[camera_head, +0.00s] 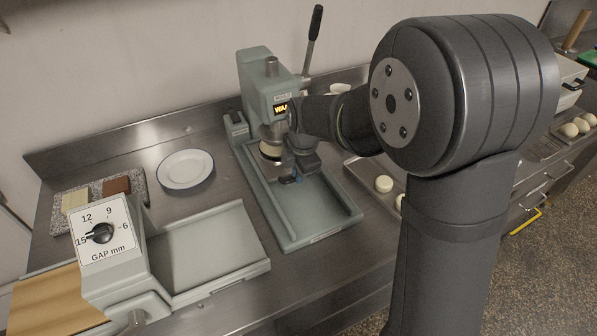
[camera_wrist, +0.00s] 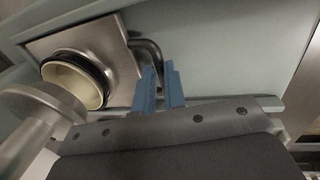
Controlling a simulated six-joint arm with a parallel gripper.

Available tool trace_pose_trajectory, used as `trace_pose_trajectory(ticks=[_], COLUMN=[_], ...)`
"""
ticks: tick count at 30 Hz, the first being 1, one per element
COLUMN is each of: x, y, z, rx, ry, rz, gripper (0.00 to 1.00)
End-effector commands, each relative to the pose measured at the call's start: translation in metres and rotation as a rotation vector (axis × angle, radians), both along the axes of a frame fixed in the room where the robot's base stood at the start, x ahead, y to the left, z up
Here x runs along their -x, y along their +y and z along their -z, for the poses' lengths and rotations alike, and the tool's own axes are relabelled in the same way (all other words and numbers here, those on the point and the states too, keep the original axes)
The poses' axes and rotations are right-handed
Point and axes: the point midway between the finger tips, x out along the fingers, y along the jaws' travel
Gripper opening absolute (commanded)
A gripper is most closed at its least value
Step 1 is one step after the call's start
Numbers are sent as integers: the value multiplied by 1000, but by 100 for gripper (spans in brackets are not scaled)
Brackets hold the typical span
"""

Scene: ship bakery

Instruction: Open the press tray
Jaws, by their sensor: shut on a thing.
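The press (camera_head: 256,80) is a grey-green machine with a raised black-gripped lever, standing at the back of the steel counter on a long base (camera_head: 335,220). Its press tray (camera_wrist: 123,75) is a square steel plate in the wrist view, carrying a cream-coloured, dark-rimmed ring or cup (camera_wrist: 85,90). A bent dark metal handle (camera_wrist: 146,47) comes off the tray's side. My gripper (camera_wrist: 160,85) has blue fingers closed around this handle. In the head view my gripper (camera_head: 290,178) is low over the base, in front of the press head, and my wrist hides part of the tray.
A steel press ram (camera_wrist: 38,108) is close to the cup. A white plate (camera_head: 185,168) lies left of the press. A sheeter with a gap dial (camera_head: 103,235) stands front left. A tray with pale dough balls (camera_head: 383,184) is to the right. The base's front is clear.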

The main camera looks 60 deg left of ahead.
Motion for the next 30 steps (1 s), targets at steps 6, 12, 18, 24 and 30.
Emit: trace_pose_trajectory(ticks=[6,12,18,24,30], x=[0,0,0,0,0], y=[-7,-37,-81,-118,-141], z=[-1,-1,-1,0,0], rx=[-1,1,1,1,1], ry=[0,1,1,1,1], rz=[0,0,2,1,0], gripper=[0,0,0,0,0])
